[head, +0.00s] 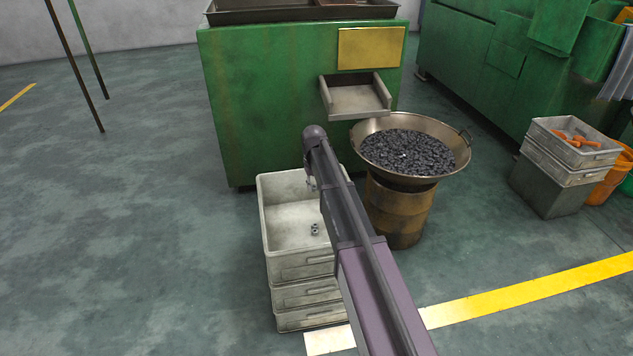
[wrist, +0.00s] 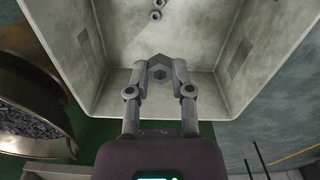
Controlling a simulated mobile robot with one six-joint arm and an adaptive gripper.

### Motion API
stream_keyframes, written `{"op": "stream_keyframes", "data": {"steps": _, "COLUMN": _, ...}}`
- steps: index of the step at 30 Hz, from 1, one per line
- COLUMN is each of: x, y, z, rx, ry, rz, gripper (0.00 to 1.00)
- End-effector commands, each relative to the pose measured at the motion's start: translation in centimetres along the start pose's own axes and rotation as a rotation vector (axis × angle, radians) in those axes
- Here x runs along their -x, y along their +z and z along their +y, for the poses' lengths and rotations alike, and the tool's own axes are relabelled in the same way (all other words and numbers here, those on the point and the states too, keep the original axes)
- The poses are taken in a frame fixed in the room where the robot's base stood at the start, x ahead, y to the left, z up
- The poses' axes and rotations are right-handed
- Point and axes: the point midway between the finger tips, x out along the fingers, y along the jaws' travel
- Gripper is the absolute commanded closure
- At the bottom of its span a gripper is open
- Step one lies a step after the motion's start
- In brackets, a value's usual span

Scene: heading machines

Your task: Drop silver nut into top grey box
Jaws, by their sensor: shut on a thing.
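The top grey box (head: 305,266) crowns a stack of grey boxes and is open at the top. My gripper (head: 311,185) hangs over its far part, partly hidden by my arm in the head view. In the wrist view my gripper (wrist: 160,72) is shut on a silver nut (wrist: 158,74), held between the fingertips above the box floor. The box's inside walls (wrist: 85,60) surround the fingertips in that view. Small silver nuts (head: 314,230) lie on the box floor, and they also show at the top edge of the wrist view (wrist: 156,9).
A wide metal bowl of dark nuts (head: 408,152) stands on a rusty drum (head: 398,212) right of the box. A green machine (head: 265,100) with a grey chute (head: 356,100) stands behind. Other grey boxes (head: 565,165) are at the right. Floor left of the stack is clear.

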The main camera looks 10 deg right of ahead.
Motion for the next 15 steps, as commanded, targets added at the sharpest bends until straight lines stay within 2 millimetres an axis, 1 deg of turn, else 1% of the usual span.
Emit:
{"op": "stream_keyframes", "data": {"steps": 5, "x": 0.2, "y": 0.0, "z": 0.2, "rx": -0.002, "ry": 0.000, "rz": 0.000, "gripper": 1.00}}
{"op": "stream_keyframes", "data": {"steps": 12, "x": 1.3, "y": 0.0, "z": 0.3, "rx": -0.003, "ry": 0.000, "rz": 0.000, "gripper": 1.00}}
{"op": "stream_keyframes", "data": {"steps": 15, "x": 1.3, "y": 0.0, "z": 0.3, "rx": -0.003, "ry": 0.000, "rz": 0.000, "gripper": 1.00}}
